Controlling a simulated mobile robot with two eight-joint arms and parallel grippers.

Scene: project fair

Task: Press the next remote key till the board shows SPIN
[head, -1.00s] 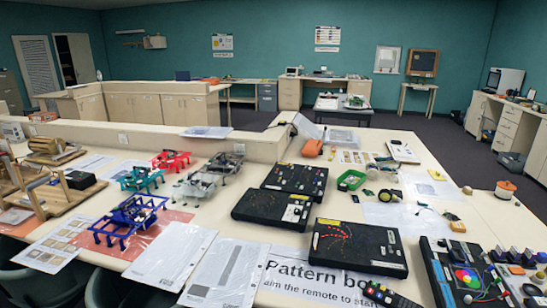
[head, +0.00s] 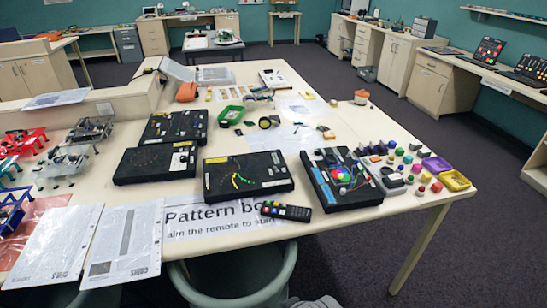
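The remote (head: 286,211) is dark with several coloured keys. It lies on the table's front edge, partly over the right end of the sign (head: 205,232) reading "Pattern bo…" and "aim the remote to start". Its key labels are too small to read. The pattern board (head: 222,187) is a flat black box just behind the sign, with a curved row of lit yellow and green lights. I cannot read any word on it. Neither of my grippers shows in the head view.
Two more black boards (head: 150,167) (head: 172,127) lie behind and left. A board with a coloured disc (head: 343,180) is right of the remote. Small coloured knobs and trays (head: 453,180) fill the right corner. A chair (head: 240,295) stands at the front edge.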

